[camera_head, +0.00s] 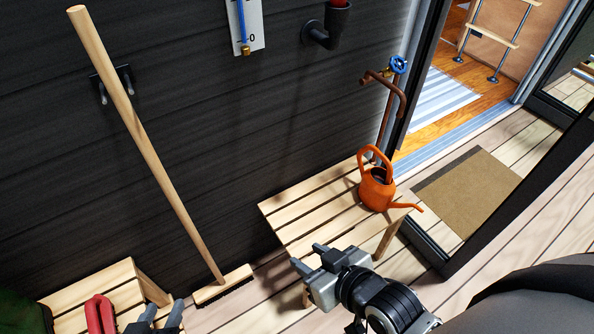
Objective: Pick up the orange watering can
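The orange watering can (376,192) stands upright on the right end of a slatted wooden bench (305,215). Its handle loop rises at the top and its spout points right. My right gripper (308,258) is in front of and left of the can, by the front edge of the bench. Its two fingers are apart, with nothing between them, and it does not touch the can. My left gripper (164,309) shows only its fingertips at the bottom edge. They are apart with nothing seen between them; the rest is cut off.
A broom (155,160) leans on the dark wall. A copper tap pipe (388,95) with a blue valve stands behind the can. A second slatted bench (95,285) with a red object (100,313) is at lower left. A doormat (465,195) lies right. The bench left of the can is clear.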

